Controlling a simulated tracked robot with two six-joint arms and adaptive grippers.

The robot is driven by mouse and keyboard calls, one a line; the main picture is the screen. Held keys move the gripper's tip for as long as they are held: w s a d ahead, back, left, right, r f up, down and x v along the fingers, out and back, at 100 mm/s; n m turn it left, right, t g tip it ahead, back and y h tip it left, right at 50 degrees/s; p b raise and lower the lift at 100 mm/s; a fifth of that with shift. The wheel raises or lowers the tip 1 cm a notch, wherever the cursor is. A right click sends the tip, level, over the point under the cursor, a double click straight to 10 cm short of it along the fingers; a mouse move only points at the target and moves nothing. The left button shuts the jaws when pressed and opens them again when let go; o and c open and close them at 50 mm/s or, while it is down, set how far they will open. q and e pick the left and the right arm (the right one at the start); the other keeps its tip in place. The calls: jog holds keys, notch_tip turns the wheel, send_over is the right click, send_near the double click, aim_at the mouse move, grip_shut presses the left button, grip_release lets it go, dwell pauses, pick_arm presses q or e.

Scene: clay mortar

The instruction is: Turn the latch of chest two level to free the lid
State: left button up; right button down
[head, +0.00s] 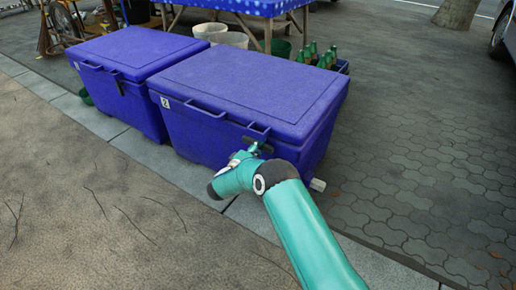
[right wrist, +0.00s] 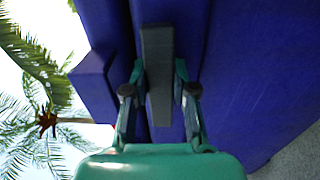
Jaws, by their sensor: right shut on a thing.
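Chest two (head: 240,90) is the nearer blue chest, with a white "2" label on its front and its lid down. Its latch (right wrist: 157,50) is a dark grey bar on the front near the lid edge. In the right wrist view the bar runs along the lid seam, so it looks about level. My right gripper (head: 254,150) is at the front right of chest two. Its two fingers stand on either side of the bar in the right wrist view (right wrist: 159,82), shut on it. In the head view the gripper partly hides the latch. My left gripper is out of view.
Another blue chest (head: 130,50) with a dark upright latch stands close on the left. Behind are white buckets (head: 228,40), a crate of green bottles (head: 342,66) and a table with a blue cloth (head: 245,6). Open paving (head: 420,150) lies to the right.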

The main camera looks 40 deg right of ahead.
jog(key=shift+f, duration=0.25)
jog(key=c, duration=0.9)
grip_release()
jog(key=shift+r, duration=0.1)
jog(key=shift+a, duration=0.1)
jog(key=v, duration=1.2)
